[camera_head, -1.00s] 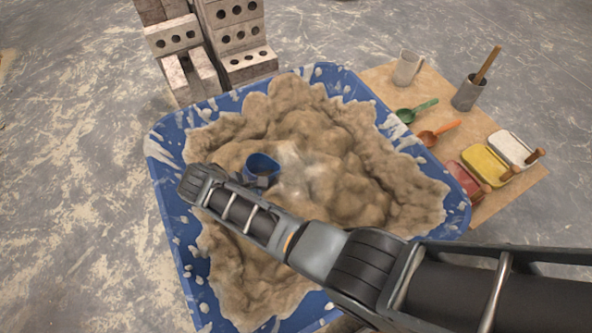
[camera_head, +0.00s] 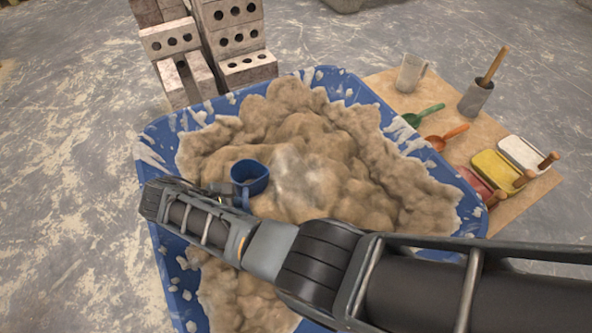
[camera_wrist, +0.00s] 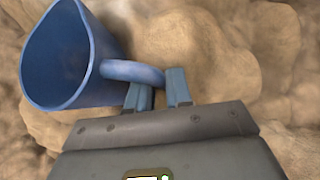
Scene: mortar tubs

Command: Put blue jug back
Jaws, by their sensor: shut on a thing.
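The blue jug (camera_head: 250,176) is over the mortar in the blue tub, left of the middle. In the wrist view the jug (camera_wrist: 62,62) is at the upper left, its open mouth facing the left of the picture. My gripper (camera_wrist: 158,88) is shut on the jug's handle, with a finger on each side of it. In the head view my gripper (camera_head: 232,190) is partly hidden by my wrist.
The blue tub (camera_head: 152,134) is heaped with mortar (camera_head: 325,165). On the right a tan board (camera_head: 440,92) bears a grey jug (camera_head: 410,73), green and orange scoops, a grey cup (camera_head: 474,98) with a stick, and red, yellow and white tools. Bricks (camera_head: 235,40) are stacked behind.

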